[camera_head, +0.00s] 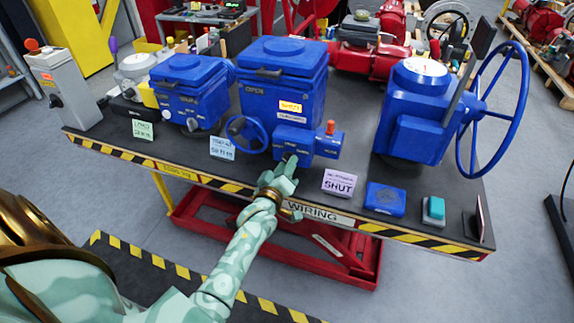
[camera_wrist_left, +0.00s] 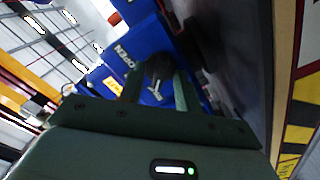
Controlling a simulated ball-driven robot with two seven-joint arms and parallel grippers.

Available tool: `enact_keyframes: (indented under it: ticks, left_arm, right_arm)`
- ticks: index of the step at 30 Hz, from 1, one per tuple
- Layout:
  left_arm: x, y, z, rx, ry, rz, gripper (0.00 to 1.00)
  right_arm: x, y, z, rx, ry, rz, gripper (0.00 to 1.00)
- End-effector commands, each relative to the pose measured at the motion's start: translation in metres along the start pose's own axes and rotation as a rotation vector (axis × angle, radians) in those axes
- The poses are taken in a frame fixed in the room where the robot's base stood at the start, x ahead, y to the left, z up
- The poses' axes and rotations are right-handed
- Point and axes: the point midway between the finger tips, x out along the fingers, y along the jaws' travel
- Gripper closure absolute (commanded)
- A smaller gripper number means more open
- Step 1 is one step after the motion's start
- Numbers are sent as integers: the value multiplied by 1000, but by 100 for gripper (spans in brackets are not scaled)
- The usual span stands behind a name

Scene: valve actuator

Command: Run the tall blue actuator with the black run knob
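The tall blue actuator (camera_head: 283,85) stands near the middle of the bench, with a blue handwheel (camera_head: 246,133) at its lower left. A small blue control box (camera_head: 307,142) with a red-topped lever (camera_head: 330,127) sits low on its front. My left gripper (camera_head: 287,167) reaches the underside of that box. In the left wrist view, the black knob (camera_wrist_left: 159,67) lies between the fingertips of my left gripper (camera_wrist_left: 160,80), one finger on each side. I cannot tell whether the fingers press on it. My right gripper is out of view.
A smaller blue actuator (camera_head: 190,92) stands to the left, and a large one with a big handwheel (camera_head: 415,110) to the right. A grey control post (camera_head: 64,90) stands at the bench's left end. Cards, a blue pad (camera_head: 385,199) and a teal-topped button box (camera_head: 434,210) lie along the front edge.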

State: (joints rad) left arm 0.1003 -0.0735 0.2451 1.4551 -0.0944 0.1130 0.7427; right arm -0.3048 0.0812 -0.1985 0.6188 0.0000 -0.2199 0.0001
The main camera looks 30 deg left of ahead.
Motion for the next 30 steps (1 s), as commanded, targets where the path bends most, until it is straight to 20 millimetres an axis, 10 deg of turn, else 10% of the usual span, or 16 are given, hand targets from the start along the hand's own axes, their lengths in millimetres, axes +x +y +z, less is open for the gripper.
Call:
enact_keyframes:
  ticks: [5,30]
  left_arm:
    - [0,0,0,0,0,0,100]
    - [0,0,0,352,-2,-1,100]
  right_arm:
    - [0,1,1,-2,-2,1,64]
    - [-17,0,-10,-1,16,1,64]
